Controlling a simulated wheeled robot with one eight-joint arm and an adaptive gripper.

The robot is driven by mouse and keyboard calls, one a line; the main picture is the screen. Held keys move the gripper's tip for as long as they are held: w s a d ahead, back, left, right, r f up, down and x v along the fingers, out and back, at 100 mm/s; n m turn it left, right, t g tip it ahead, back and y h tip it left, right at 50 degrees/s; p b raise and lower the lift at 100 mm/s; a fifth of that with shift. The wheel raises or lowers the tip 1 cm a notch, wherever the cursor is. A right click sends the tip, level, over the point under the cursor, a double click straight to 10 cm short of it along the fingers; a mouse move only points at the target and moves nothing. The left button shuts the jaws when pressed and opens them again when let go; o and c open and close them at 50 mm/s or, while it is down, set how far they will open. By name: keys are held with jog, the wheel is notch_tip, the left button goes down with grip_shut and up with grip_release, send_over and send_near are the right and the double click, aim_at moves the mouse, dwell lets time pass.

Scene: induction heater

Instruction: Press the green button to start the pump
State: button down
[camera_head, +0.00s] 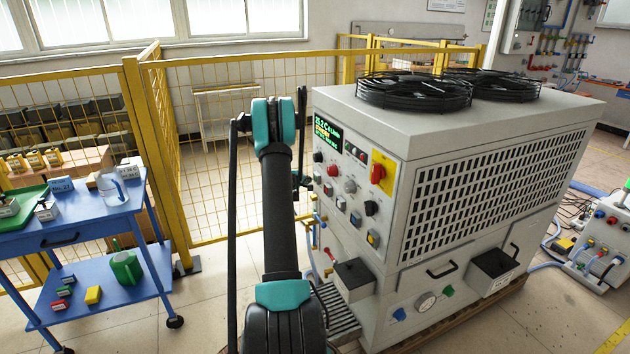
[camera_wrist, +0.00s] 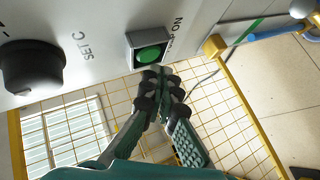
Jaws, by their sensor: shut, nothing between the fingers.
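The green button (camera_wrist: 150,54) shows in the wrist view as a round green cap in a square grey housing on the machine's pale panel, next to the printed word "NO". My gripper (camera_wrist: 160,80) is shut and empty. In the picture its fingertips are just below the button and overlap the lower edge of the housing. I cannot tell whether they touch it. In the head view the control panel (camera_head: 335,236) is on the left face of the large grey machine (camera_head: 460,107). I cannot pick out the green button there, and my arm hides the gripper's fingertips.
A black knob (camera_wrist: 32,66) marked "SET C" sits left of the button in the wrist view. A red switch on a yellow plate (camera_head: 383,158) and several other controls crowd the panel. A yellow mesh fence (camera_head: 210,150) stands behind, and a blue cart (camera_head: 85,225) stands left.

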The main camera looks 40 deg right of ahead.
jog(key=shift+d, duration=0.4)
jog(key=shift+s+d, duration=0.2)
jog(key=shift+d, duration=0.3)
dwell(0.9)
jog(key=shift+a, duration=0.15)
jog(key=shift+w+a, duration=0.15)
jog(key=shift+a, duration=0.6)
jog(key=shift+w+a, duration=0.2)
jog(key=shift+a, duration=0.6)
jog(key=shift+w+a, duration=0.2)
jog(key=shift+a, duration=0.65)
jog(key=shift+w+a, duration=0.2)
jog(key=shift+a, duration=0.6)
jog(key=w+a, duration=0.2)
jog(key=a, duration=0.8)
jog(key=shift+w+a, duration=0.3)
jog(key=shift+a+r, duration=0.1)
